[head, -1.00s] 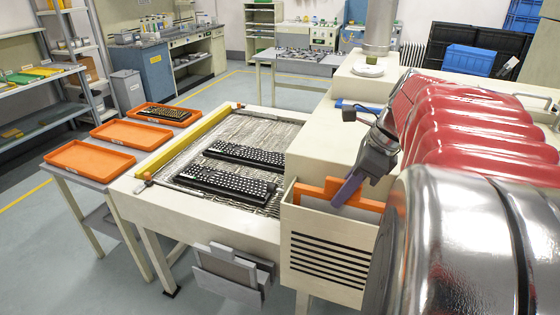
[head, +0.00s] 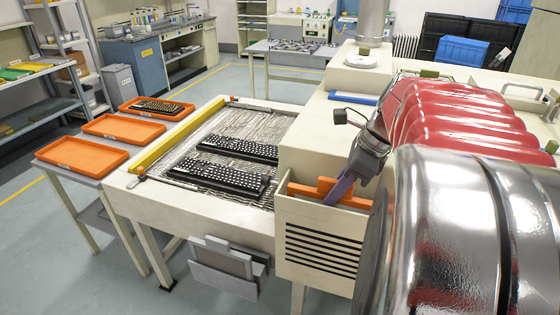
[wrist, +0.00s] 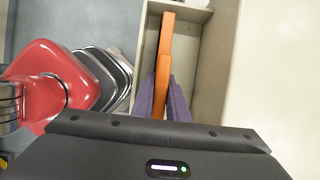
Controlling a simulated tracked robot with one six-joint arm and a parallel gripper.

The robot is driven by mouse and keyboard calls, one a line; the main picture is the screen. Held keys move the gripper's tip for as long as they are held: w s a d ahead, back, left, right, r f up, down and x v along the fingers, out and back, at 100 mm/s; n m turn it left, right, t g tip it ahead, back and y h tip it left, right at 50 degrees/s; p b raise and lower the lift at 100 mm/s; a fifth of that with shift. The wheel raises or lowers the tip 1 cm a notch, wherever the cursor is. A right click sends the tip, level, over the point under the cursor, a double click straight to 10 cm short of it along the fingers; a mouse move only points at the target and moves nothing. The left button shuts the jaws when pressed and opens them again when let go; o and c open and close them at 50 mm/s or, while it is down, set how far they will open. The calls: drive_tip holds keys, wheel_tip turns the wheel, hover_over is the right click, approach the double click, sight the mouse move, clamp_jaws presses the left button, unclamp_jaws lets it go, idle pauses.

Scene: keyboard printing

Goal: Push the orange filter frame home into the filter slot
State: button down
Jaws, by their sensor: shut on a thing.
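The orange filter frame (head: 305,190) stands in the filter slot (head: 282,205) at the top of the cream louvred housing on the machine's right end. A strip of the frame and its raised middle tab show above the slot's rim; the rest is hidden inside. My gripper (head: 338,188) points down at the tab with its purple fingers shut on the frame. In the wrist view the frame (wrist: 163,65) runs lengthwise in the slot, with a purple finger (wrist: 178,103) on either side of it.
Two black keyboards (head: 218,178) lie on the machine's mesh bed, left of the housing. Orange trays (head: 80,153) stand on a side table at the left; the far one holds a keyboard. A grey holder (head: 228,268) hangs on the machine's front.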

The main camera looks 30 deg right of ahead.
drive_tip(key=shift+f, duration=1.25)
idle(3.8)
drive_tip(key=shift+r, duration=0.15)
